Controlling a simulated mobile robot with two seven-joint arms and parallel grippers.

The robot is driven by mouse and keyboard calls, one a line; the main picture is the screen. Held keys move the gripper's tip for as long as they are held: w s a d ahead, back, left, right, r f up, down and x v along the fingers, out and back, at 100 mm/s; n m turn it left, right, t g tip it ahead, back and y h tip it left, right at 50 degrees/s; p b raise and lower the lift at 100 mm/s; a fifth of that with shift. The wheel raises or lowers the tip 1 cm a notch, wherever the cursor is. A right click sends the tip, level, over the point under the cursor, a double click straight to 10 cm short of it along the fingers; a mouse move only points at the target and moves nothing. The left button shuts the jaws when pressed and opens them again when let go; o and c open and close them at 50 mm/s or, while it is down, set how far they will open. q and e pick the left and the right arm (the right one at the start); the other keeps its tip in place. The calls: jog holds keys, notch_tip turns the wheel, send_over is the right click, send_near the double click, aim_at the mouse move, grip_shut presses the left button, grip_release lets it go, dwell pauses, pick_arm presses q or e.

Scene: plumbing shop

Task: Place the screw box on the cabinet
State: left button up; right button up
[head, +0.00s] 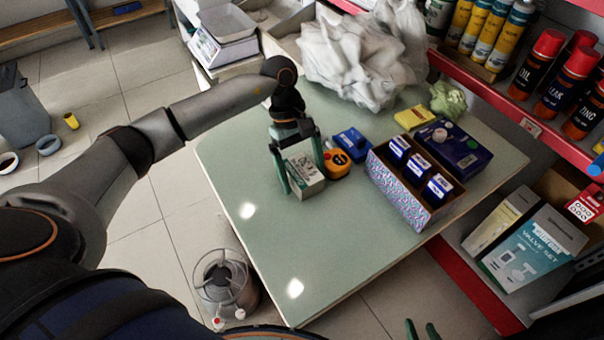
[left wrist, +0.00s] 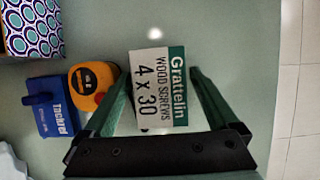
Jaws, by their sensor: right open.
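The screw box (head: 305,176), a small white and green carton, sits on the pale green table. In the left wrist view the screw box (left wrist: 160,90) reads "Wood Screws 4 x 30". My left gripper (head: 299,168) reaches down over it, one finger on each side. In the left wrist view the fingers of my left gripper (left wrist: 160,72) stand beside the box with narrow gaps. I cannot tell for sure which furniture is the cabinet.
A yellow tape measure (head: 336,164) and a blue box (head: 352,145) are close right of the screw box. A patterned bin (head: 397,196) with blue boxes stands further right. The table's front (head: 270,240) is clear. Red-edged shelves (head: 500,110) line the right.

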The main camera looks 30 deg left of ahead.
pick_arm(q)
grip_shut()
dwell(0.6)
jog(key=shift+r, duration=0.1)
